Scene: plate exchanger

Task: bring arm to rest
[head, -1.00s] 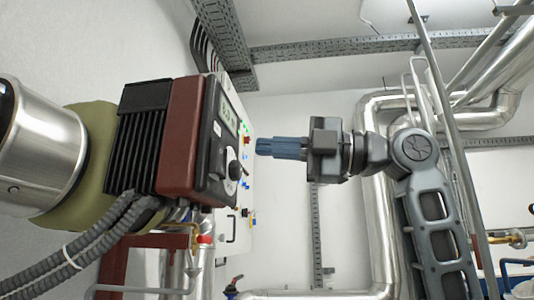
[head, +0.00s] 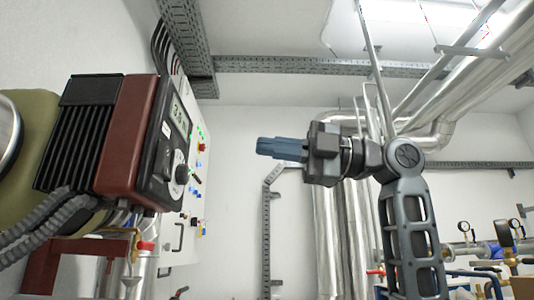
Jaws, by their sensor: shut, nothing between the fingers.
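My gripper (head: 282,149) is in the middle of the head view, at the end of my raised grey arm. Its blue fingers are together, point left and hold nothing. The pump controller (head: 130,140), with a black finned back, red-brown band and dark front panel, is to the left of my gripper. A display and a round black knob (head: 182,174) show on its front. A clear gap lies between my fingertips and the panel.
A white cabinet (head: 178,232) with coloured buttons and lamps stands behind the controller. Grey corrugated hoses (head: 45,222) run at lower left. Silver pipes (head: 335,225) stand behind my arm. Gauges (head: 463,227) and valves are at lower right. Perforated cable trays run along the ceiling and wall.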

